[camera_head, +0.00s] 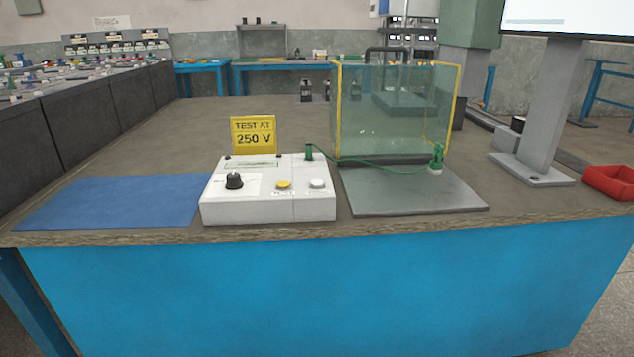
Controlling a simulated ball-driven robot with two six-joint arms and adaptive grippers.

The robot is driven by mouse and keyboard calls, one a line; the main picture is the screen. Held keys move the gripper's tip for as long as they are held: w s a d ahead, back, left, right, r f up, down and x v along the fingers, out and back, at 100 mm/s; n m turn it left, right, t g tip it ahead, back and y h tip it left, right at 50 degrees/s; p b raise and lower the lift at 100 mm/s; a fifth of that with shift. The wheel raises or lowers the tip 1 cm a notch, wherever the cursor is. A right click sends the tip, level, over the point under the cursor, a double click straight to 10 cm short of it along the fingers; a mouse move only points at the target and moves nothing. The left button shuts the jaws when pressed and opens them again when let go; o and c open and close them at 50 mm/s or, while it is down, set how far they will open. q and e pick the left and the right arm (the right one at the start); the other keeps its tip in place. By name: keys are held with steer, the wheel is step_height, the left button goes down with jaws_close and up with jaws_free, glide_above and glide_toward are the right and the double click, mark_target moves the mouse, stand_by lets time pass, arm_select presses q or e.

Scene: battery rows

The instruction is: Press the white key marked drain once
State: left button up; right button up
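A white control box (267,207) stands near the front edge of the workbench. On its top, at the right, is a round white key (317,184); the small lettering in front of it is too small to read. To its left is a round yellow key (283,185), and further left a black knob (234,181). I cannot tell whether either key is pressed. Neither of my grippers shows in the head view.
A yellow sign (254,135) reading "TEST AT 250 V" stands behind the box. A green cable (370,164) runs right towards a clear yellow-edged enclosure (395,110) and a grey plate (415,193). A blue mat (115,202) lies left; a red tray (609,182) sits far right.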

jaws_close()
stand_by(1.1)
